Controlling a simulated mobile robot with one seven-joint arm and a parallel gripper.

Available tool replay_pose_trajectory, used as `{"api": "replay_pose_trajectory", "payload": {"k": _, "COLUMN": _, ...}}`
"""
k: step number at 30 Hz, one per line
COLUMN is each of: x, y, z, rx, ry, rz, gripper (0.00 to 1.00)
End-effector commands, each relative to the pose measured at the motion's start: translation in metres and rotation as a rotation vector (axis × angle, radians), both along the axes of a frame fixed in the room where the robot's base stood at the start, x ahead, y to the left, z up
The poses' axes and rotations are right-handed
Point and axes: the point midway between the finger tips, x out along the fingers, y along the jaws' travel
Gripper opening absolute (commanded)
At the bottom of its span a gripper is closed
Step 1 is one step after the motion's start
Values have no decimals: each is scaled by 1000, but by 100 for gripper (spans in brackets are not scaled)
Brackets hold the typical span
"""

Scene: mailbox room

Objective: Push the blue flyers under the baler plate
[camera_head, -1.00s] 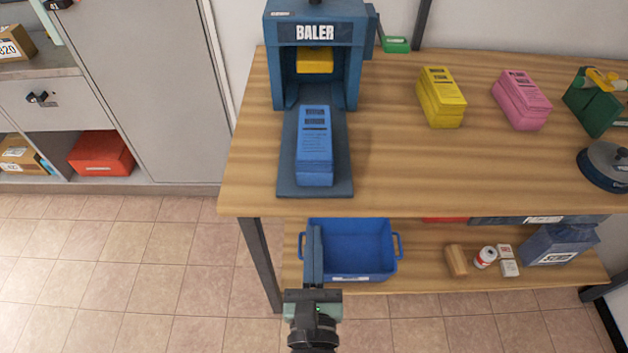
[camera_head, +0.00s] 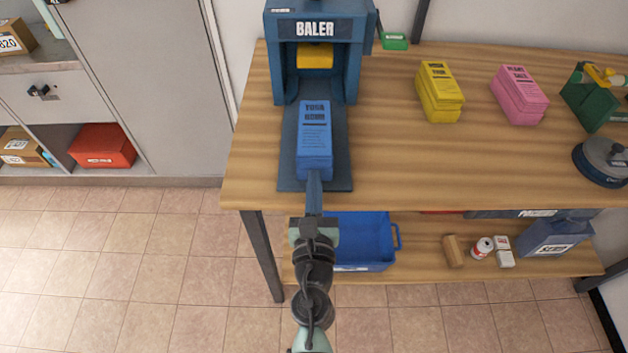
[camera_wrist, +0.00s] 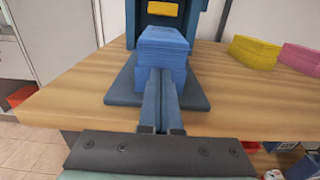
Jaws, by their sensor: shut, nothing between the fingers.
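The blue flyers (camera_head: 315,138) are a stack on the dark tray (camera_head: 342,170) that runs out from the front of the baler (camera_head: 315,22). The yellow baler plate (camera_head: 315,56) is raised inside the baler's opening, beyond the stack. My gripper (camera_head: 314,176) is shut and empty, with its fingertips at the near end of the stack. In the wrist view my shut fingers (camera_wrist: 160,85) point at the front face of the blue flyers (camera_wrist: 162,55). I cannot tell for certain whether they touch. The stack's far end is near the baler's opening.
Yellow flyers (camera_head: 440,92) and pink flyers (camera_head: 519,95) stand to the right on the wooden table (camera_head: 400,170). A blue bin (camera_head: 365,240) sits on the lower shelf, partly behind my arm.

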Motion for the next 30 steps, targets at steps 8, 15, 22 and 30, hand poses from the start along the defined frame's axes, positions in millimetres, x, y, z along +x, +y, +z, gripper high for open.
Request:
{"api": "replay_pose_trajectory", "payload": {"k": 8, "x": 10, "y": 0, "z": 0, "rx": 1, "ry": -2, "rz": 0, "gripper": 0}}
{"api": "replay_pose_trajectory", "payload": {"k": 15, "x": 52, "y": 0, "z": 0, "rx": 1, "ry": -3, "rz": 0, "gripper": 0}}
{"api": "replay_pose_trajectory", "payload": {"k": 22, "x": 74, "y": 0, "z": 0, "rx": 1, "ry": 0, "rz": 0, "gripper": 0}}
{"api": "replay_pose_trajectory", "payload": {"k": 30, "x": 75, "y": 0, "z": 0, "rx": 1, "ry": 0, "rz": 0, "gripper": 0}}
